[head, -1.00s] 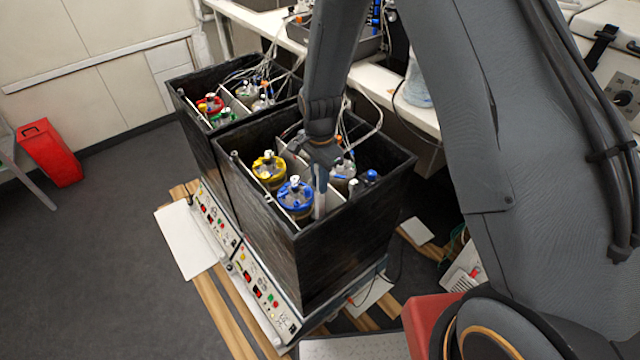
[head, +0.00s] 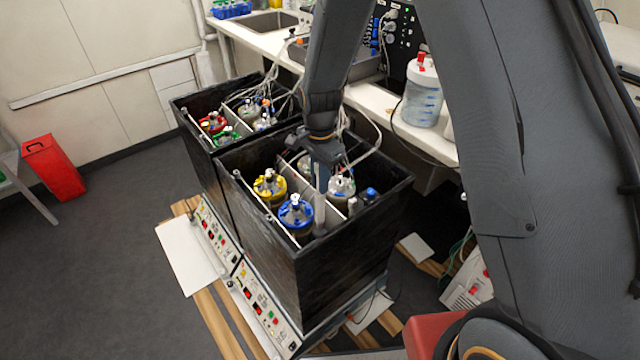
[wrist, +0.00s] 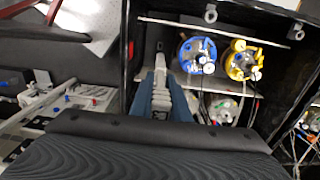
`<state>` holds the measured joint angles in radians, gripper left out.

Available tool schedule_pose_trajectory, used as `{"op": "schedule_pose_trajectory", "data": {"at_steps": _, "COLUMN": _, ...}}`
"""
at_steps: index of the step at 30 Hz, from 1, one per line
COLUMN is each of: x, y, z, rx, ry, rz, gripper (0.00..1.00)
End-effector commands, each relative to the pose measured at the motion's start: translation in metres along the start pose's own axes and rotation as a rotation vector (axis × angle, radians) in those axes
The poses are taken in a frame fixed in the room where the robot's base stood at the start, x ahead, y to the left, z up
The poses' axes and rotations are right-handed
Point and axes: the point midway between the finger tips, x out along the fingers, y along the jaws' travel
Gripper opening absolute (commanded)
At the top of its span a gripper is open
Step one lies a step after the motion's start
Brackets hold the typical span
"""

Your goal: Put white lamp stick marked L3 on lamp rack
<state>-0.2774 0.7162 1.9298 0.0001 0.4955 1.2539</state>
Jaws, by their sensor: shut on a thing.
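My gripper (head: 322,166) is shut on a white lamp stick (head: 320,207), which hangs roughly upright inside the front black box (head: 270,225). The stick is right of the blue-capped bottle (head: 296,212). In the wrist view my gripper (wrist: 161,83) has its two blue fingers along the sides of the stick (wrist: 160,66). No L3 mark is readable. Pale rails cross the box, one of them (wrist: 205,30) along the wall in the wrist view; I cannot tell which part is the lamp rack. The stick's lower end is hard to make out.
A yellow-capped bottle (head: 269,187) and a white-topped bottle (head: 341,187) stand close by in the box. Loose tubes and cables hang over its back edge. A second black box (head: 188,118) adjoins it. A bench with a large clear bottle (head: 421,95) is behind.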

Motion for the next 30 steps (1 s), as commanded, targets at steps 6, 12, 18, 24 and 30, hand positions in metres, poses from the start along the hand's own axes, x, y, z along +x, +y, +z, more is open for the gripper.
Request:
{"op": "schedule_pose_trajectory", "data": {"at_steps": 6, "x": -0.001, "y": 0.000, "z": 0.000, "rx": 0.000, "ry": 0.000, "rz": 0.000, "gripper": 0.00}}
{"op": "schedule_pose_trajectory", "data": {"at_steps": 12, "x": -0.015, "y": 0.000, "z": 0.000, "rx": 0.000, "ry": 0.000, "rz": -0.001, "gripper": 0.00}}
{"op": "schedule_pose_trajectory", "data": {"at_steps": 18, "x": -0.033, "y": 0.000, "z": 0.000, "rx": 0.000, "ry": 0.000, "rz": -0.001, "gripper": 0.00}}
{"op": "schedule_pose_trajectory", "data": {"at_steps": 24, "x": -0.051, "y": 0.000, "z": 0.000, "rx": 0.000, "ry": 0.000, "rz": -0.001, "gripper": 0.00}}
{"op": "schedule_pose_trajectory", "data": {"at_steps": 30, "x": -0.069, "y": -0.001, "z": 0.000, "rx": 0.000, "ry": 0.000, "rz": -0.001, "gripper": 0.00}}
